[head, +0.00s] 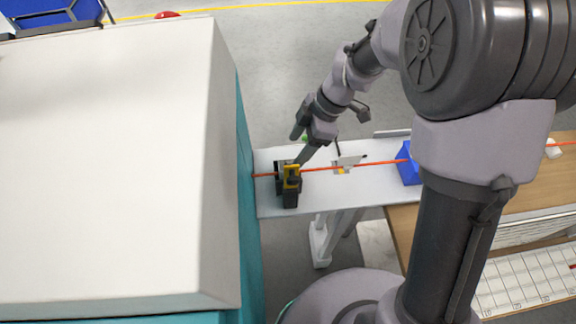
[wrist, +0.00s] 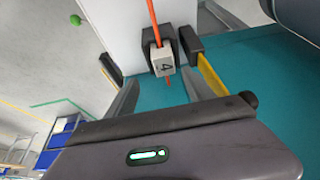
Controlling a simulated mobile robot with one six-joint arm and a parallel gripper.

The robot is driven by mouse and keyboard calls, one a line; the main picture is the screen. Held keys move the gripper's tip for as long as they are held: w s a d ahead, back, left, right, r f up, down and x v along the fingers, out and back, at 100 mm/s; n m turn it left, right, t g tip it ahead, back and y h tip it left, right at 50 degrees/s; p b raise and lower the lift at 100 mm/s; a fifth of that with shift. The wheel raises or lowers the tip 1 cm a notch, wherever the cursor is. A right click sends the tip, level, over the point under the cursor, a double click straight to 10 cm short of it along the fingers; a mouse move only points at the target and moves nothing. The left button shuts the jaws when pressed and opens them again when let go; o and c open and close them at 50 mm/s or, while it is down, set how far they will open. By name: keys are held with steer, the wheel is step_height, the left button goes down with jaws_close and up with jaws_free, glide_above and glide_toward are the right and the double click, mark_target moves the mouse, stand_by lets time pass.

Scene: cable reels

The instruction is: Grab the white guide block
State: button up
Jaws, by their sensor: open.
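In the wrist view a small pale block marked "4" (wrist: 162,62), which looks like the white guide block, sits against black parts with the orange cable running by it. My gripper (wrist: 151,56) is open, with a dark-tipped finger on each side of the block and gaps between. In the head view my gripper (head: 300,147) is over the white shelf, close to a black and yellow fixture (head: 291,176). A white piece (head: 347,162) stands farther right along the cable. I cannot tell whether it is the marked block.
The orange cable (head: 320,168) runs along the white shelf (head: 325,198) to the large white and teal cabinet (head: 246,140). A blue block (head: 408,165) stands at the shelf's right. In the wrist view a yellow strip (wrist: 211,76) lies by the right finger.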

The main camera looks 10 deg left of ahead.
mark_target(290, 163)
steer(key=x, duration=0.4)
steer(key=b+x, duration=0.1)
steer(key=x, duration=0.1)
steer(key=shift+s+d+f, duration=0.1)
steer(key=shift+s+f, duration=0.25)
steer(key=shift+f, duration=0.1)
steer(key=shift+c, duration=0.4)
steer(key=shift+r, duration=0.1)
jaws_close()
